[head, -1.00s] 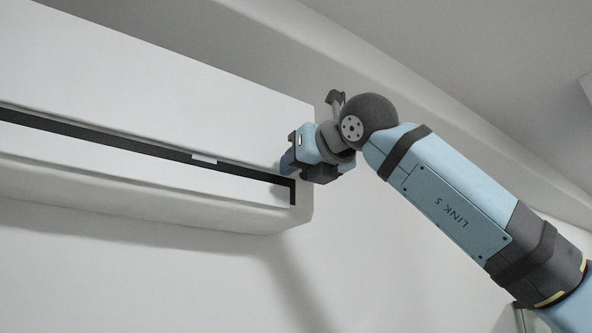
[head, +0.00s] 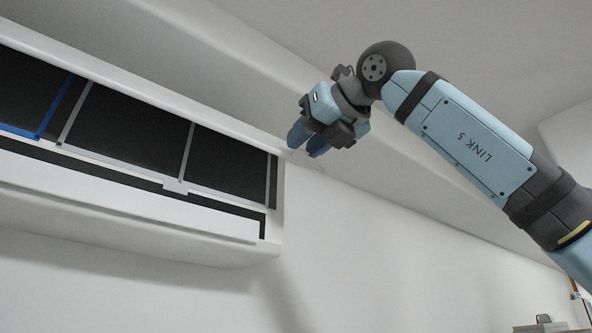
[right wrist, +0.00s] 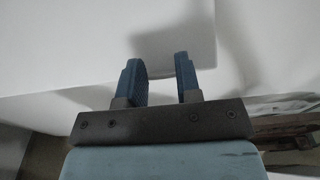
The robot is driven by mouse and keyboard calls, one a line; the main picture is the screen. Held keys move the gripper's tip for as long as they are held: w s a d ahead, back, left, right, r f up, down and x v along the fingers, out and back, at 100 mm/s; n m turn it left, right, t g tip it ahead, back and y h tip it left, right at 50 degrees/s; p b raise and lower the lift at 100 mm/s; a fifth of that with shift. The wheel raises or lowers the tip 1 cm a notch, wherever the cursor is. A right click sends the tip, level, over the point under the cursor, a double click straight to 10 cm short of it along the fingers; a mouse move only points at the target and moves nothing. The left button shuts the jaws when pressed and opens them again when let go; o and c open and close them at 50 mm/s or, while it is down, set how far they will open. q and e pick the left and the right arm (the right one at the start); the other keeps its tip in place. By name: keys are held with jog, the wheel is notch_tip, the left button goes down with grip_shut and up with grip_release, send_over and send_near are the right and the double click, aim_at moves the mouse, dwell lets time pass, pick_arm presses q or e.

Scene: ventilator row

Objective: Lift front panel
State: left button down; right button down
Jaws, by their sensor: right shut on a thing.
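The white front panel (head: 150,93) of the wall unit is swung up and seen nearly edge-on in the head view, with the unit's dark inside uncovered below it. My right gripper (head: 306,143) is at the panel's right end, its blue fingers shut on the panel's edge. In the right wrist view the two fingers (right wrist: 160,66) stand apart at the white panel (right wrist: 70,40); the exact contact is hard to see. My left gripper is not in view.
The opened unit shows dark filters (head: 135,130) with grey dividers and a blue frame (head: 55,108) at left. A white lower cover (head: 120,209) lies below a dark slot. Bare wall (head: 400,240) is free at right; the ceiling is close above.

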jog(key=shift+s+d+r+p, duration=0.15)
jog(key=shift+s+d+r, duration=0.1)
jog(key=shift+r, duration=0.4)
jog(key=shift+s+d+r+p, duration=0.2)
jog(key=shift+s+d+r, duration=0.05)
jog(key=shift+r, duration=0.35)
jog(key=shift+s+d+r+p, duration=0.15)
jog(key=shift+s+d+r, duration=0.1)
jog(key=shift+r, duration=0.4)
